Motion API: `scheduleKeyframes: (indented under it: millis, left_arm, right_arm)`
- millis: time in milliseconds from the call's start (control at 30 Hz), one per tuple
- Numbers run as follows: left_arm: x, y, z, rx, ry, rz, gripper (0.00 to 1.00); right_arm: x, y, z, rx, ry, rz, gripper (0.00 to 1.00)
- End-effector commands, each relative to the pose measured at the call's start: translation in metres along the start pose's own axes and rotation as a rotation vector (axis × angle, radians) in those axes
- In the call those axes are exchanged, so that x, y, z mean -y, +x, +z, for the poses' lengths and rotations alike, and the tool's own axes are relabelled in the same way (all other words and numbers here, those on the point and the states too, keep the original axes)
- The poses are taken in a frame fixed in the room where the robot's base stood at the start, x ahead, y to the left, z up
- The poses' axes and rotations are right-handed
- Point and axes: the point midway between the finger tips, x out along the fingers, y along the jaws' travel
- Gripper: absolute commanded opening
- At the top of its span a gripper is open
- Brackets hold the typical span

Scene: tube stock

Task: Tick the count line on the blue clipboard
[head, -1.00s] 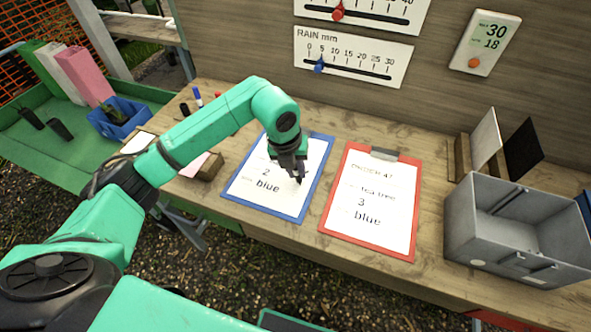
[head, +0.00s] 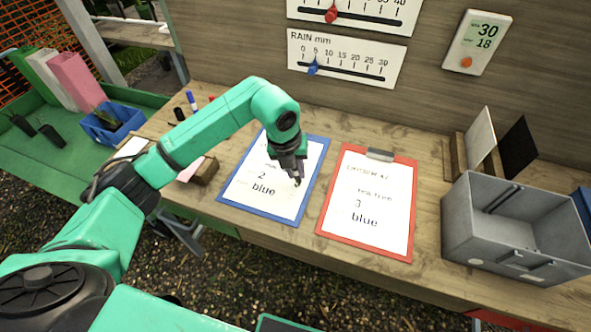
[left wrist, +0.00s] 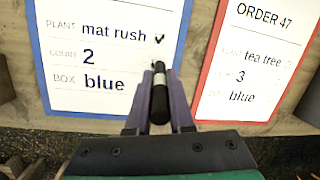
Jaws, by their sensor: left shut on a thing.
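The blue clipboard (head: 229,203) lies on the bench and holds a white sheet. In the left wrist view the sheet (left wrist: 105,98) reads "mat rush", count 2, box blue. A black tick (left wrist: 160,38) stands beside "mat rush"; no clear tick shows beside the count 2. My left gripper (head: 297,180) is over the right part of this sheet. It is shut on a black marker (left wrist: 159,101), which points at the sheet right of the count line. I cannot tell whether its tip touches the paper. My right gripper is not in view.
A red clipboard (head: 321,231) with the tea tree sheet lies just right of the blue one. A grey crate (head: 465,225) stands further right. Loose markers (head: 191,100) and a wooden block (head: 207,172) are on the left of the bench. Gauge boards hang on the wall behind.

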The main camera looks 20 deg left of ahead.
Motion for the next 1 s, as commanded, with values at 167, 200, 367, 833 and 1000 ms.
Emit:
scheduleKeyframes:
  millis: [167, 200, 367, 833, 1000]
  left_arm:
    - [0.001, -0.010, 0.002, 0.001, 0.000, 0.000, 0.00]
    - [0.002, -0.012, 0.002, 0.001, 0.000, 0.000, 0.00]
    - [0.003, -0.022, 0.004, 0.001, 0.000, 0.000, 0.00]
    - [0.004, -0.029, 0.004, 0.000, 0.000, 0.000, 0.00]
    - [0.004, -0.029, 0.004, 0.000, 0.000, 0.000, 0.00]
  right_arm:
    - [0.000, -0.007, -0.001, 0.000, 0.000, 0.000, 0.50]
    - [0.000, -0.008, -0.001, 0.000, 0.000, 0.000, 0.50]
    - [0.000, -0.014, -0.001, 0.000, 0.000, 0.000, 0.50]
    - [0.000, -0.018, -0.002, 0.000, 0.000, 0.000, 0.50]
    - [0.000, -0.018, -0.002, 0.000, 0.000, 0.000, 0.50]
